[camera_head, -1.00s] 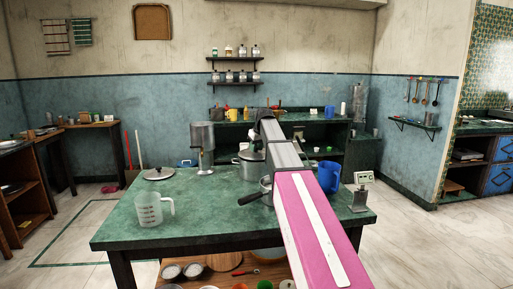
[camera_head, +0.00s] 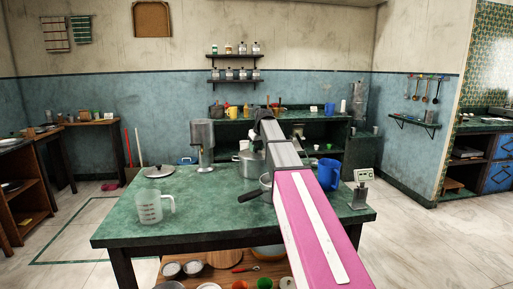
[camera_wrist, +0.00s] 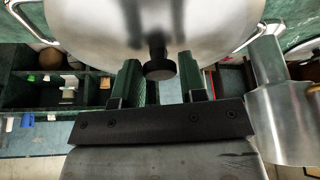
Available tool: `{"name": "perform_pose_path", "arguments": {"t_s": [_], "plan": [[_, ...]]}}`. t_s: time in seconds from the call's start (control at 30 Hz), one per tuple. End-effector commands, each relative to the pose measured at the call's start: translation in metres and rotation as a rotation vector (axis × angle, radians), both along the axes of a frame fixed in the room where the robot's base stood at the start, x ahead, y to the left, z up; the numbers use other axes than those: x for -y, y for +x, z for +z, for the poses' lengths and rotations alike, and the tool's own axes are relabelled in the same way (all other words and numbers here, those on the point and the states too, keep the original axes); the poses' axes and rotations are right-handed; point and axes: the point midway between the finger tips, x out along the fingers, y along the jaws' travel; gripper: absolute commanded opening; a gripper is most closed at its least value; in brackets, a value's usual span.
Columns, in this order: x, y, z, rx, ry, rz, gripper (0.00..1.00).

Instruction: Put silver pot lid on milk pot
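A milk pot (camera_head: 266,180) with a long black handle stands on the green table, partly hidden by my arm. A larger silver pot (camera_head: 249,166) stands just behind it, its upper part partly hidden by my arm. In the wrist view a large shiny silver lid (camera_wrist: 100,20) with a black knob (camera_wrist: 158,59) fills the top, with metal handles at both sides. My gripper (camera_wrist: 158,75) is open, its two fingers apart on either side of the knob, with visible gaps. Another silver lid (camera_head: 158,171) lies flat on the table's left.
A measuring jug (camera_head: 154,207) stands at the table's front left. A metal appliance (camera_head: 202,145) stands at the back. A blue jug (camera_head: 328,175) and a scale (camera_head: 361,189) are at the right. A metal cylinder (camera_wrist: 285,105) is close beside my gripper at right.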

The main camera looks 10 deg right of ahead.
Motion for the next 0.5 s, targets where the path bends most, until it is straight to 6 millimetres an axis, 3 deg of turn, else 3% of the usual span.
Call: {"name": "perform_pose_path", "arguments": {"t_s": [0.03, 0.07, 0.37, 0.5], "plan": [[0.0, 0.0, 0.0, 0.0, 0.0, 0.0, 0.55], [0.0, 0.0, 0.0, 0.0, 0.0, 0.0, 0.62], [0.0, 0.0, 0.001, 0.0, 0.0, 0.0, 0.62], [0.002, -0.004, 0.012, 0.002, 0.0, 0.0, 0.62]]}}
